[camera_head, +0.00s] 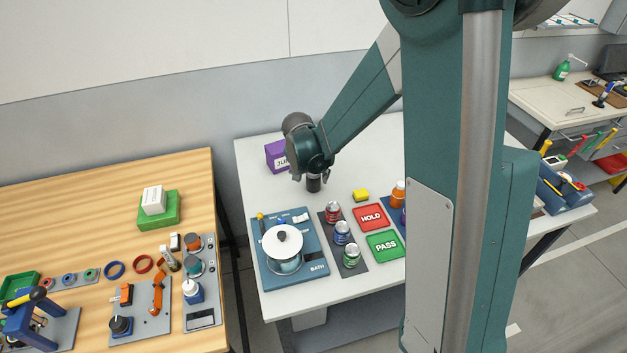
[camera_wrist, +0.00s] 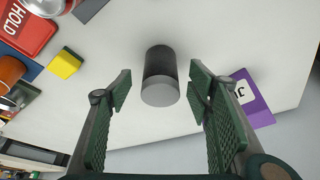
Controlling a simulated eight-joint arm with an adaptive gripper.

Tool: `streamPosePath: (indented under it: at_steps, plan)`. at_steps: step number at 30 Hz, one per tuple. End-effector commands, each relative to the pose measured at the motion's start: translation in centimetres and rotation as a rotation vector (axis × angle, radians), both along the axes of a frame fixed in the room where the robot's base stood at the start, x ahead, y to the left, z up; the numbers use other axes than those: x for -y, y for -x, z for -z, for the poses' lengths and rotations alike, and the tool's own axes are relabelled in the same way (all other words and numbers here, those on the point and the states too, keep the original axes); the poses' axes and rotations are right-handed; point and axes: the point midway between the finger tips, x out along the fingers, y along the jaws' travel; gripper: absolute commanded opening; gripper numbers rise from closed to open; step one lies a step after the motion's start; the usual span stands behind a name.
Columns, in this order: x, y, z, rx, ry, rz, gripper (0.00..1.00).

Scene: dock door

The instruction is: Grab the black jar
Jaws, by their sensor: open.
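The black jar (camera_head: 313,184) stands on the white table, below my gripper in the head view. In the wrist view the black jar (camera_wrist: 160,76) shows a dark side and a grey end, and lies between and just beyond my fingertips. My gripper (camera_wrist: 160,88) is open, with one green-padded finger on each side of the jar and a gap on both sides. In the head view my gripper (camera_head: 311,174) is over the jar and partly hides it.
A purple box (camera_head: 277,156) stands close by on the left, and a yellow block (camera_head: 361,195) lies to the right. Nearer are several cans (camera_head: 342,232), red HOLD (camera_head: 371,217) and green PASS (camera_head: 385,246) pads, and a white pot (camera_head: 283,248) on a blue board.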

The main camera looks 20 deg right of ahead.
Motion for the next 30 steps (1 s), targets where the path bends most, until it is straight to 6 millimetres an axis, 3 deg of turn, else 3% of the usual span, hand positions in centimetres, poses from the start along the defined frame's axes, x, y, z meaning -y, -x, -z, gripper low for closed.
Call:
streamPosePath:
  at_steps: [18,30]
  plan:
    - [1.0,-1.6,4.3,0.0,0.0,0.0,0.51]
    - [1.1,-1.7,4.7,0.0,0.0,0.0,0.51]
